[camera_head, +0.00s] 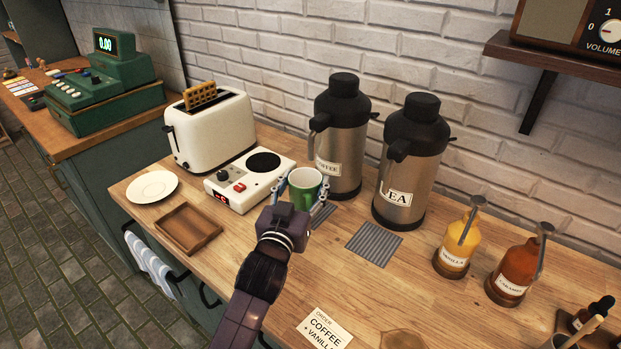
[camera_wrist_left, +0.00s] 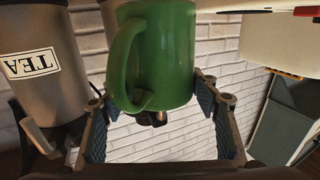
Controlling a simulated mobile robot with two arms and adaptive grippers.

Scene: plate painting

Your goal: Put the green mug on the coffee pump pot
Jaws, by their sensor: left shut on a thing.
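The green mug (camera_head: 304,186) is in my left gripper (camera_head: 301,190), which is shut on it just in front of the coffee pump pot. In the left wrist view the mug (camera_wrist_left: 152,55) fills the space between the two fingers (camera_wrist_left: 155,110), with its handle toward the left. The coffee pump pot (camera_head: 341,140) is steel with a black top and a label partly hidden by the mug. A grey ribbed drip mat (camera_head: 322,212) shows partly beneath and beside the mug. I cannot tell whether the mug touches it. My right gripper is not in view.
The tea pump pot (camera_head: 409,165) stands right of the coffee pot, with another ribbed mat (camera_head: 374,244) before it. A white hot plate (camera_head: 250,178) and toaster (camera_head: 213,131) are close on the left. Syrup bottles (camera_head: 457,240) stand at right. An order card (camera_head: 327,328) lies in front.

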